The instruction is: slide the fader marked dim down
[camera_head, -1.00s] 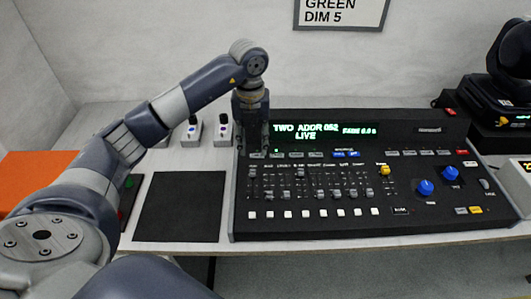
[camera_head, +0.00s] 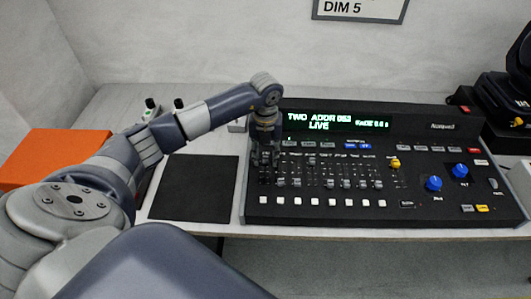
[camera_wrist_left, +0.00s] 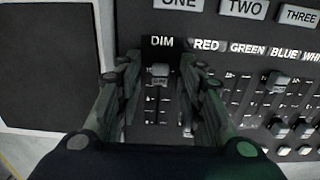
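The lighting console (camera_head: 420,150) stands on the table, its display reading "TWO ADDR 052 LIVE". In the left wrist view the fader marked DIM (camera_wrist_left: 160,72) is a small grey cap near the top of its slot, under the "DIM" label (camera_wrist_left: 162,42). My left gripper (camera_head: 265,178) points down over the left end of the fader row. In the left wrist view its two fingers (camera_wrist_left: 160,85) stand apart on either side of the DIM cap, with gaps visible. In the head view the gripper hides that fader. My right gripper is not in view.
Other faders (camera_head: 328,183) stand to the right, with white buttons (camera_head: 331,202) below. A black mat (camera_head: 195,187) lies left of the console, an orange box (camera_head: 55,157) farther left. A dark stage light (camera_head: 505,90) stands at the right. A wall sign reads "DIM 5".

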